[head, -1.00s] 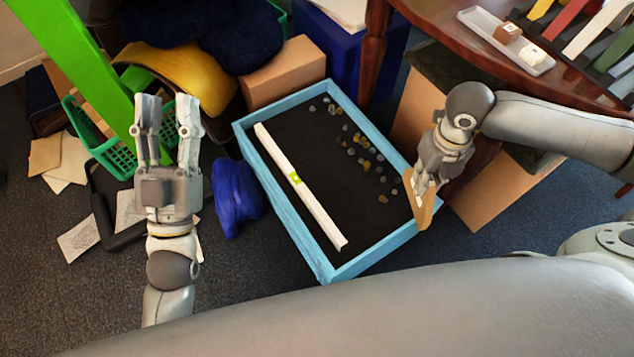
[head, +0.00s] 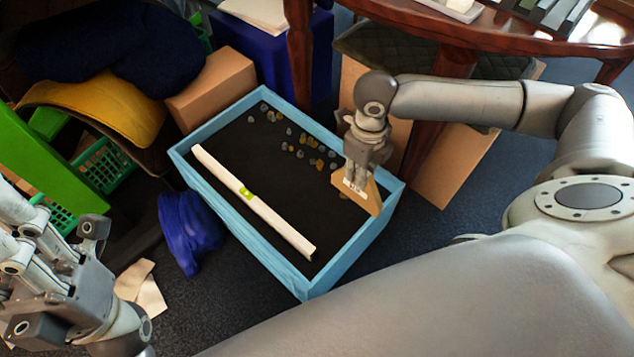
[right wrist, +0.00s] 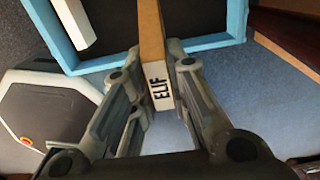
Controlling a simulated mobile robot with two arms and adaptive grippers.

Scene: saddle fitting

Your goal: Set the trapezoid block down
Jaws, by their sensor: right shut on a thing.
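The trapezoid block (head: 360,196) is light brown wood with a white label. In the right wrist view the block (right wrist: 152,40) shows between the fingers, and its label (right wrist: 158,88) reads "ELIF". My right gripper (head: 355,178) is shut on it, above the near right part of a blue-rimmed tray (head: 247,250). I cannot tell whether the block touches the tray. My left gripper (head: 85,255) is at the lower left, outside the tray, with its fingers partly cut off by the frame; its opening is unclear.
A long white bar (head: 270,215) with a green mark lies across the tray's dark bed. Several small stones (head: 300,142) lie toward its far right. A blue cloth (head: 190,230) is left of the tray. A wooden table (head: 450,35) stands behind my right arm.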

